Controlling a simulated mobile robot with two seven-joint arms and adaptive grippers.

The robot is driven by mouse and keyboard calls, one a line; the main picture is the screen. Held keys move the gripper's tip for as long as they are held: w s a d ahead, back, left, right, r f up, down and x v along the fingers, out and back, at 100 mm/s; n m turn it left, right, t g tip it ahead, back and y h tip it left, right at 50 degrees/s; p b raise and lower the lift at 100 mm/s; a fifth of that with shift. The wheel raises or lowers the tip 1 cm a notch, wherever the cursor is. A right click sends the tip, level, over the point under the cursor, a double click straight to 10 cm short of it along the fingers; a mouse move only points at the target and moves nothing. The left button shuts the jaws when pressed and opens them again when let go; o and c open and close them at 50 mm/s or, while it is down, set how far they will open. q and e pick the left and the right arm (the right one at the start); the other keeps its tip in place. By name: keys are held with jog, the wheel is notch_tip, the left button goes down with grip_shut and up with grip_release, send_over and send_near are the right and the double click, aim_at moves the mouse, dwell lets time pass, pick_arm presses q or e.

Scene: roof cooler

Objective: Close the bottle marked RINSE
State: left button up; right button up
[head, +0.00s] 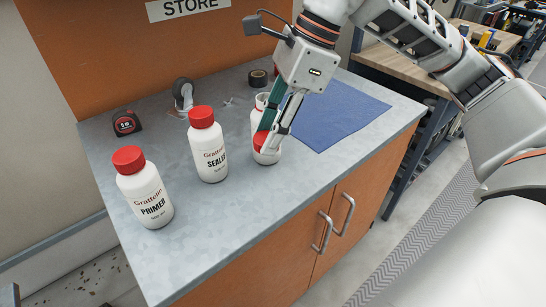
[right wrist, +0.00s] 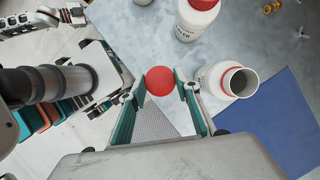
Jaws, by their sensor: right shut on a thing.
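My right gripper (head: 264,143) is shut on a red cap (right wrist: 160,81), held between its fingertips. An open white bottle (head: 256,122) stands upright on the counter, partly hidden behind the gripper and cap. In the right wrist view, the open bottle's bare mouth (right wrist: 239,82) lies to the right of the cap, with a red ring round its neck. The cap is off the mouth, in front of the bottle in the head view. I cannot read this bottle's label. My left gripper is not clearly in view.
Capped bottles marked PRIMER (head: 146,190) and SEALER (head: 208,148) stand to the left on the grey counter (head: 225,225). A blue mat (head: 335,115) lies to the right. A tape measure (head: 126,122), a caster (head: 183,94) and a tape roll (head: 258,77) sit at the back.

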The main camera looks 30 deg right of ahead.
notch_tip(320, 180, up, 6)
jog(key=shift+r+p, duration=0.1)
jog(key=shift+p, duration=0.35)
jog(key=shift+r, duration=0.25)
jog(key=shift+f, duration=0.1)
